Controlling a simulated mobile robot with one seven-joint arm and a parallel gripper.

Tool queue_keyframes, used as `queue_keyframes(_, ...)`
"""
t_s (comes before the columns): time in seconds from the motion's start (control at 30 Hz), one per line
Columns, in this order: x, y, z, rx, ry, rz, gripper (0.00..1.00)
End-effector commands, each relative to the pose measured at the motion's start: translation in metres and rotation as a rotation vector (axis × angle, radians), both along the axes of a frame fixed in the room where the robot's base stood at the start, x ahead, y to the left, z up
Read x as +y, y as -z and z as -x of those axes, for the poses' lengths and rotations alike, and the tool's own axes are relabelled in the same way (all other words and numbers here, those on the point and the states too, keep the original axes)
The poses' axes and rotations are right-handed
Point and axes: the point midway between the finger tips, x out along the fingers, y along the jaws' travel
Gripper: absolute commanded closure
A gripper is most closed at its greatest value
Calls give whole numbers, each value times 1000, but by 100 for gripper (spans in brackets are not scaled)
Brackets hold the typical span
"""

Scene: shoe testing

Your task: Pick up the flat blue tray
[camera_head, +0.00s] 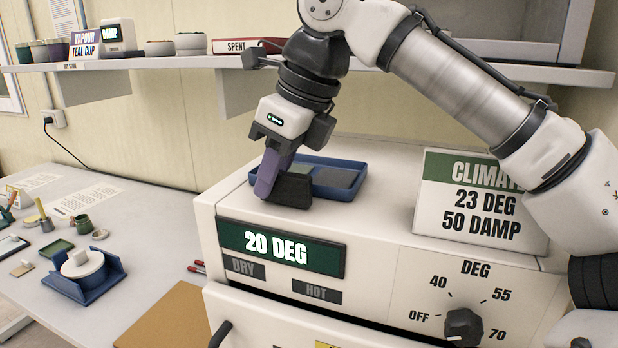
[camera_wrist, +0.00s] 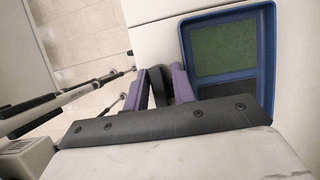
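The flat blue tray (camera_head: 361,172) lies on top of the white climate cabinet, behind my gripper in the head view. It holds a green panel and a dark grey panel side by side. In the wrist view the tray (camera_wrist: 270,50) lies to the right of the fingers, apart from them, its near end hidden by my gripper. My gripper (camera_head: 277,182) points down at the cabinet top's front left. Its purple fingers (camera_wrist: 158,88) stand either side of a dark block (camera_head: 290,190) and look closed on it. I cannot tell whether the block touches the cabinet top.
A CLIMATE sign (camera_head: 480,200) stands on the cabinet (camera_head: 390,235) to the right. A shelf (camera_head: 190,62) with jars and signs runs above. Left, a lower table (camera_head: 150,225) carries a blue holder (camera_head: 93,290) with a white round piece. The wrist view shows floor beyond the cabinet edge.

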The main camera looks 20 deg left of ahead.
Motion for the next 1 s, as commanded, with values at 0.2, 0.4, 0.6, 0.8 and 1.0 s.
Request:
queue_keyframes(0.2,0,0,0,0,0,0,77)
queue_keyframes(0.4,0,0,0,0,0,0,100)
queue_keyframes(0.6,0,0,0,0,0,0,100)
queue_keyframes(0.8,-1,-1,-1,0,0,0,100)
queue_keyframes(1.0,-5,-8,-6,0,0,-1,100)
